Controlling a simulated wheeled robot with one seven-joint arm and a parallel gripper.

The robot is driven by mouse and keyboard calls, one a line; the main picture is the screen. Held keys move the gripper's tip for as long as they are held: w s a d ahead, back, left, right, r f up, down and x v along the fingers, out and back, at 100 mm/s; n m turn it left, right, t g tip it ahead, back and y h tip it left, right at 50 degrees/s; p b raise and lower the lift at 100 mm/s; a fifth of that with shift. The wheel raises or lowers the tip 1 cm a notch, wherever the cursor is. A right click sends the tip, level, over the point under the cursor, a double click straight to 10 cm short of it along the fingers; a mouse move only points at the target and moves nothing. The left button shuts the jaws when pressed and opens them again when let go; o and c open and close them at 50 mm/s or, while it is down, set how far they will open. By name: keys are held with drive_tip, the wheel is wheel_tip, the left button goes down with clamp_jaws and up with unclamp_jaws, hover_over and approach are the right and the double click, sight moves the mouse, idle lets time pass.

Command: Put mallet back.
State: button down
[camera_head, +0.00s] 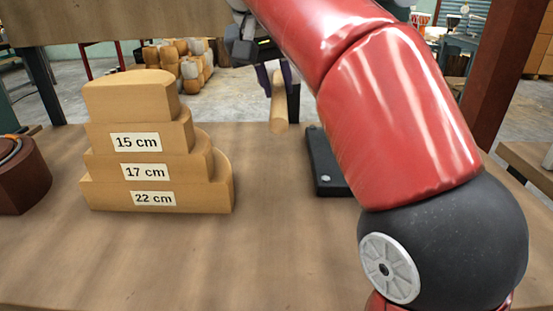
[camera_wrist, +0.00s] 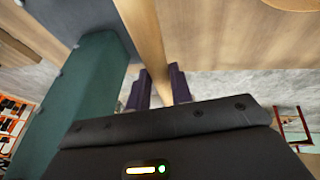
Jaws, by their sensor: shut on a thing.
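My gripper (camera_head: 278,75) is shut on a pale wooden bar, which I take to be the mallet (camera_head: 279,112). The bar hangs below the fingers, above the far part of the workbench. In the wrist view the two dark purple fingers (camera_wrist: 160,82) stand on either side of the wooden bar (camera_wrist: 146,32), which runs to the top edge of that view. The mallet's head cannot be made out. The resting place of the mallet cannot be told from these frames.
Stacked wooden forms (camera_head: 155,165) labelled 15, 17 and 22 cm stand left on the workbench (camera_head: 190,265). A dark metal plate with bolts (camera_head: 322,165) lies right of the mallet, partly behind my arm. A brown round object (camera_head: 22,180) is at far left. The bench's front middle is clear.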

wheel_tip(320, 180, down, 13)
drive_tip(key=b, duration=0.4)
drive_tip(key=shift+f, duration=0.1)
drive_tip(key=c, duration=1.2)
unclamp_jaws()
drive_tip(key=shift+c, duration=0.2)
drive_tip(key=p+v, duration=0.3)
drive_tip(key=v, duration=0.9)
